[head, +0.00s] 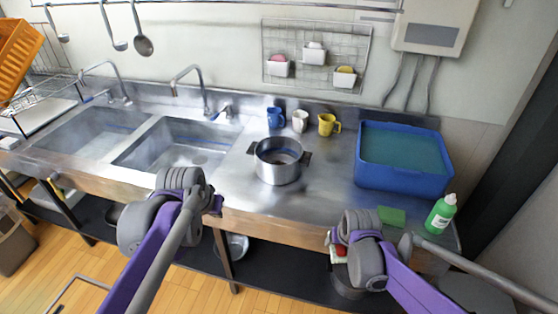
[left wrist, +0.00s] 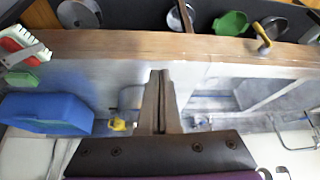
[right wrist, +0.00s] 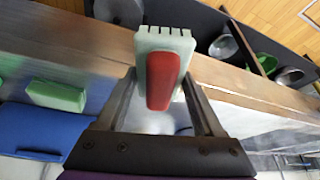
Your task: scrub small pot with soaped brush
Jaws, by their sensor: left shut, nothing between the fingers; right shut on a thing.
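The small steel pot (head: 278,172) with two dark handles stands upright on the counter, right of the sinks. My right gripper (right wrist: 166,95) is shut on a brush (right wrist: 162,75) with a red grip and a pale, slotted head. The brush partly shows in the head view (head: 338,252) near the counter's front edge, apart from the pot. It also shows in the left wrist view (left wrist: 22,45). My left gripper (left wrist: 160,85) is shut and empty near the counter's front edge, left of the pot. Whether the brush carries soap I cannot tell.
A blue tub (head: 402,183) stands right of the pot. A green sponge (head: 392,216) and a green soap bottle (head: 441,214) are in front of it. Blue, white and yellow mugs (head: 326,123) stand behind the pot. Two sinks (head: 175,146) lie left. Counter around the pot is clear.

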